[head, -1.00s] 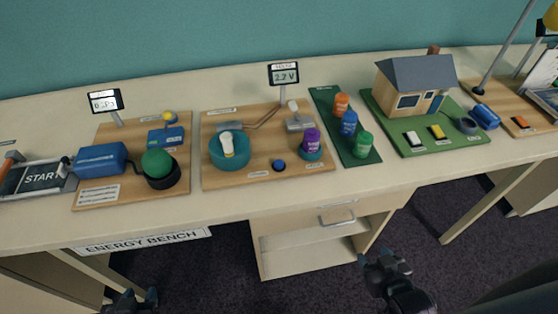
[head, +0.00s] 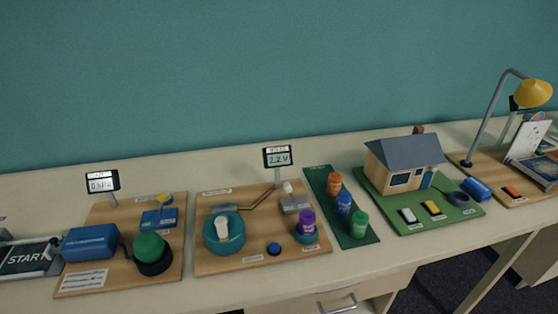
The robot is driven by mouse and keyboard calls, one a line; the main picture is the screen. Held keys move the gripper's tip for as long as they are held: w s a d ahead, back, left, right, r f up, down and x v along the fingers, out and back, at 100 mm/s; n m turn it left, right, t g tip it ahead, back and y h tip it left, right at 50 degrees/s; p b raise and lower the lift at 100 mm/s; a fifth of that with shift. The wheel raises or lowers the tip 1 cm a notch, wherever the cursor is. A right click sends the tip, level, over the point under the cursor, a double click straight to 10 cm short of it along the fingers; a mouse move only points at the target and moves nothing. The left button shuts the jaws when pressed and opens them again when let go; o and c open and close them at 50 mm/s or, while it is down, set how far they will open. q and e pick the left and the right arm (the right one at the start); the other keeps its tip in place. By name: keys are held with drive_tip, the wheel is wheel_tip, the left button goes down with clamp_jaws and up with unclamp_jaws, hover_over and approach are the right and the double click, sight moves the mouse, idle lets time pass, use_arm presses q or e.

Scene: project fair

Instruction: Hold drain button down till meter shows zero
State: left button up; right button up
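A wooden board in the middle of the bench (head: 235,264) carries a small round blue button (head: 274,249) near its front edge, with a label beside it too small to read for sure. The meter (head: 277,157) stands on a post behind that board and reads 2.2 V. A teal round holder with a white-topped piece (head: 222,232) is at the board's left. A purple canister (head: 307,222) stands in a teal ring at its right. A second meter (head: 102,182) on the left board appears to read 0 with a pressure unit. Neither gripper is in view.
The left board (head: 75,285) holds a blue box (head: 91,243) and a green dome (head: 149,246) on a black base. A green mat (head: 357,240) holds orange, blue and green canisters. A model house (head: 404,165) and a lamp (head: 533,93) stand farther right. The bench front strip is clear.

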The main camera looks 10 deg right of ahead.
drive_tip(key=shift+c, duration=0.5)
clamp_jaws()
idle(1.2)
